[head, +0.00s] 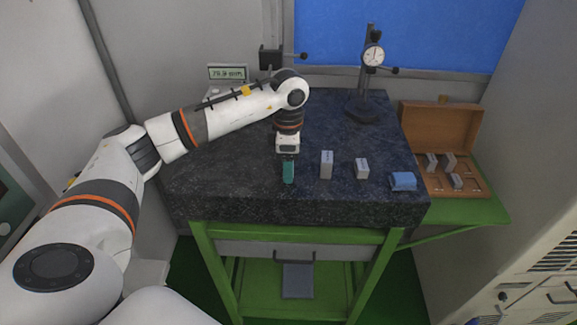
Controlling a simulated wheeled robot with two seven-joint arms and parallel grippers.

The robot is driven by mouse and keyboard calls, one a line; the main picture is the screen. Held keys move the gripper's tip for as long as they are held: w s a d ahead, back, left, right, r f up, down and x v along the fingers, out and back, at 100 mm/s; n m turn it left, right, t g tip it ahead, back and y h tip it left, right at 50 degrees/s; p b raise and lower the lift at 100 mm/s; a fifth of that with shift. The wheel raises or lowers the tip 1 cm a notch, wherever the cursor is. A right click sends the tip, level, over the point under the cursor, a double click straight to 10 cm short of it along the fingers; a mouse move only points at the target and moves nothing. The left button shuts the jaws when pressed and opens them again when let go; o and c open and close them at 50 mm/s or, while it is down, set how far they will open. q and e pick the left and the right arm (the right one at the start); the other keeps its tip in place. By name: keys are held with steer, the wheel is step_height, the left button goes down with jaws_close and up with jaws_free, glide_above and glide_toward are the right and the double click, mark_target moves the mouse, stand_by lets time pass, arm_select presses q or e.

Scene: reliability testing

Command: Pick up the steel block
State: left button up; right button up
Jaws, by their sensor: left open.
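Two light grey blocks with dark markings stand upright on the dark granite table (235,185): a taller block (326,164) and, to its right, a shorter block (361,169). Which one is the steel block I cannot tell from looks alone. My left gripper (288,158) points down just left of the taller block, apart from it. It is open; its fingers are small and hard to make out. A teal elongated piece (289,173) shows directly below the gripper; I cannot tell whether the fingers touch it. My right gripper is not in view.
A folded blue cloth (403,181) lies near the table's front right corner. A dial gauge stand (364,108) stands at the back right. An open wooden case (440,119) with several small blocks is to the right. A small display (228,73) is at the back left.

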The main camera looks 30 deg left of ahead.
arm_select(q)
steer(key=c, duration=1.2)
steer(key=shift+o, duration=0.2)
steer(key=shift+r, duration=0.1)
